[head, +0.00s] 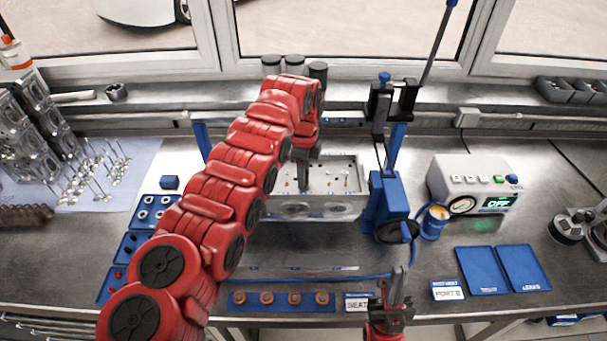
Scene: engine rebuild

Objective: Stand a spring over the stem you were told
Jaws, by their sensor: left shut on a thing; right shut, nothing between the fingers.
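The metal cylinder head (300,206) stands in the middle of the bench, with small stems and coloured bits on its top face. My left gripper (304,184) reaches down over the left half of that face. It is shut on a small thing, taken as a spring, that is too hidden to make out. Whether it touches a stem I cannot tell. A blue tray (137,222) at the left holds several pale rings, perhaps springs. My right gripper (392,285) is shut and empty, pointing up near the front edge of the bench.
A blue stand (385,205) with a tall lever rises right of the head. A blue strip (240,304) with several copper-coloured round parts lies in front. The grey instrument box (450,170) reads OFF. Two empty blue trays (482,271) lie right. Valves (100,172) stand at left.

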